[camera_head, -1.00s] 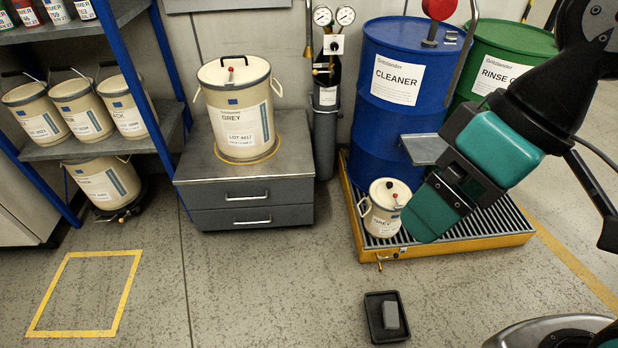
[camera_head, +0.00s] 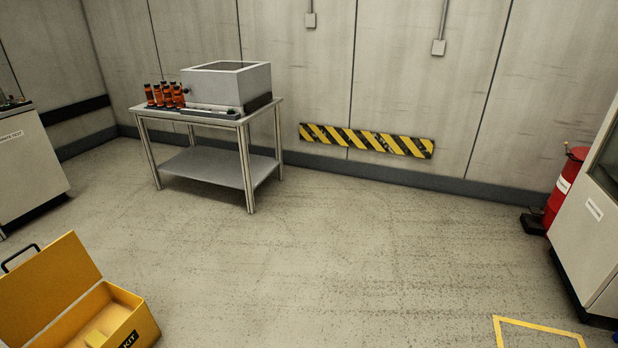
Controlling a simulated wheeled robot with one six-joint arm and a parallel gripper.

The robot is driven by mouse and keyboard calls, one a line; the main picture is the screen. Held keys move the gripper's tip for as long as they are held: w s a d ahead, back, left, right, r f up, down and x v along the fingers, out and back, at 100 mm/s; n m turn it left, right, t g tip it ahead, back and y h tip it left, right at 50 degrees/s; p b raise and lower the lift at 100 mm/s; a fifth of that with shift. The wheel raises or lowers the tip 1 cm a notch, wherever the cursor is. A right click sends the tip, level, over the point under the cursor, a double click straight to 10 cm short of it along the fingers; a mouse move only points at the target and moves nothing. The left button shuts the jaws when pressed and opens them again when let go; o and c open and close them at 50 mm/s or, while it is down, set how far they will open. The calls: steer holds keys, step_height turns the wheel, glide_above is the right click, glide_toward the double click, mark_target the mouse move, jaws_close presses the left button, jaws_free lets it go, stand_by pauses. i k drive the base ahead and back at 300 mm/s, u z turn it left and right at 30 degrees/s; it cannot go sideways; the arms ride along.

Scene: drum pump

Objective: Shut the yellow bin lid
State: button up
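The yellow bin (camera_head: 125,326) stands on the floor at the lower left, partly cut off by the frame's bottom edge. Its yellow lid (camera_head: 48,278) is open, tilted up and back on the left side, with a black handle (camera_head: 20,256) on its outer side. A yellow object (camera_head: 96,338) shows inside the bin. Black lettering ending in "KIT" is on the bin's front. My gripper is not in view now.
A metal table (camera_head: 205,166) with a grey box (camera_head: 228,84) and several orange bottles stands at the back. A light cabinet (camera_head: 28,165) is at left, another (camera_head: 590,235) at right by a red container (camera_head: 566,188). The middle floor is clear.

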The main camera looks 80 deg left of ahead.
mark_target(33, 292)
steer(key=u, duration=3.8)
steer(key=i, duration=0.6)
steer(key=z, duration=0.55)
steer(key=i, duration=0.85)
steer(key=u, duration=0.5)
steer(key=i, duration=0.65)
steer(key=u, duration=1)
steer(key=i, duration=0.35)
steer(key=u, duration=0.25)
